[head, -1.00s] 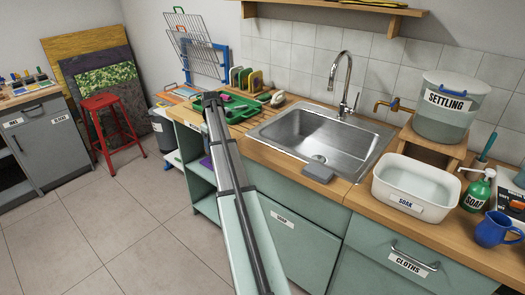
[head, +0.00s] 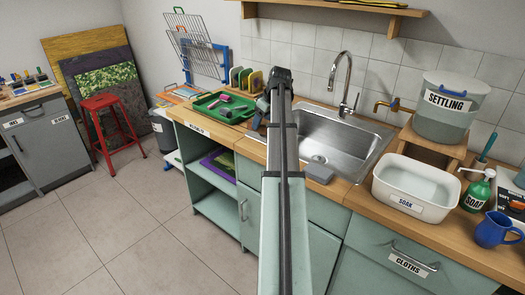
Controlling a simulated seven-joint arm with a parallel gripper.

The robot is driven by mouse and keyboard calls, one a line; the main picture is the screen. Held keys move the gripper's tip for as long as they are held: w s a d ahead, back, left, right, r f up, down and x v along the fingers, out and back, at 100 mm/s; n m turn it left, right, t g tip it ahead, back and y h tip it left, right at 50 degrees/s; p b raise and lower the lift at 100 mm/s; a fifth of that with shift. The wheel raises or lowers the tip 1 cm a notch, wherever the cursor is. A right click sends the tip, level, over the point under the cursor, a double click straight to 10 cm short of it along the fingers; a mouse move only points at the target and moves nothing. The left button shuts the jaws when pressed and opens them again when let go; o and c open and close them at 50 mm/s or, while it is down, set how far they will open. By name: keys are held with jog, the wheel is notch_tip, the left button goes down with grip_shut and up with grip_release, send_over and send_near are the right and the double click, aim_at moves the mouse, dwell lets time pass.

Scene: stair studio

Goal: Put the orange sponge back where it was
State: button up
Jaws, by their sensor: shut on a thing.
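My gripper (head: 259,111) shows only in part beside the end of my arm, over the wooden counter between the green tray and the sink. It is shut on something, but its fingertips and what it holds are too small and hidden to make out. I cannot make out an orange sponge anywhere in view.
The green tray (head: 207,111) holds pink-purple tools. Coloured upright pieces (head: 246,78) stand behind it. A grey block (head: 319,172) lies on the front edge of the steel sink (head: 345,150). A white SOAK basin (head: 406,205) and a SETTLING bucket (head: 440,124) stand to the right.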

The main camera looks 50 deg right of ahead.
jog(key=shift+s, duration=0.3)
jog(key=shift+d+f, duration=0.1)
jog(key=shift+f, duration=4.8)
jog(key=o, duration=0.9)
jog(key=shift+o, duration=0.2)
jog(key=v, duration=1.2)
